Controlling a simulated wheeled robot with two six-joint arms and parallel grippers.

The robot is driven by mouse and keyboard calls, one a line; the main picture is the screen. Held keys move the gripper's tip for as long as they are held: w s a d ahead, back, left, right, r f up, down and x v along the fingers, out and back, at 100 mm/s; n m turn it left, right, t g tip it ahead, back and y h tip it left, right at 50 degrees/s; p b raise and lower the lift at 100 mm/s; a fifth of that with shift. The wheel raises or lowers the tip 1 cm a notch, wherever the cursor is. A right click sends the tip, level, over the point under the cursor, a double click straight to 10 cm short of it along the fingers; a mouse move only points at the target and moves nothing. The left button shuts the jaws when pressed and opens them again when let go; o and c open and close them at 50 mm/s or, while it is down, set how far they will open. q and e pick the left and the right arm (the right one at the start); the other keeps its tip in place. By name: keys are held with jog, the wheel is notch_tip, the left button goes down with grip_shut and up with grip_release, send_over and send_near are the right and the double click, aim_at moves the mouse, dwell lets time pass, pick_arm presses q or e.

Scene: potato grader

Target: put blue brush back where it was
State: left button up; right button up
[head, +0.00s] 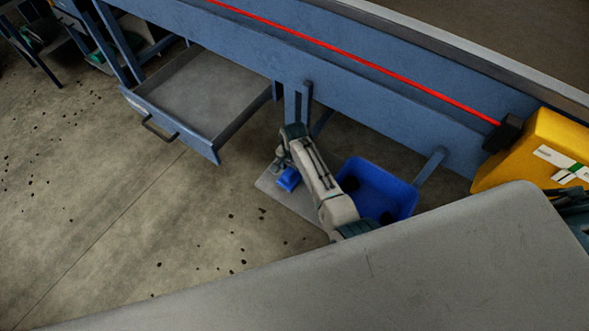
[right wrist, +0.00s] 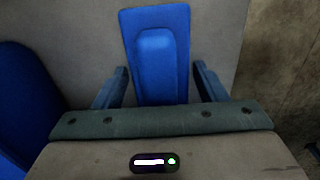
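The blue brush (head: 289,179) lies on a flat grey board (head: 309,208) on the floor, under the blue machine frame. In the right wrist view the brush (right wrist: 161,50) stretches away from me, its near end between the two fingers. My right gripper (right wrist: 160,85) is open around the brush, with a narrow gap seeming to show on each side. In the head view the right gripper (head: 285,165) is down at the brush, partly hidden by its own arm. My left gripper is not in view.
A blue bin (head: 409,190) with dark lumps stands right of my right arm; its edge (right wrist: 22,110) shows in the wrist view. An open grey drawer (head: 205,95) juts out left. A yellow box (head: 545,145) is at right. The floor at left is mostly free, with dark crumbs.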

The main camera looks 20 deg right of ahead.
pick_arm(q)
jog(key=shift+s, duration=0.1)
pick_arm(e)
jog(key=shift+o, duration=0.7)
jog(key=shift+r, duration=0.1)
jog(key=shift+r, duration=0.2)
notch_tip(320, 180, up, 5)
jog(key=shift+f+p, duration=0.15)
jog(key=shift+p, duration=0.15)
notch_tip(320, 180, up, 7)
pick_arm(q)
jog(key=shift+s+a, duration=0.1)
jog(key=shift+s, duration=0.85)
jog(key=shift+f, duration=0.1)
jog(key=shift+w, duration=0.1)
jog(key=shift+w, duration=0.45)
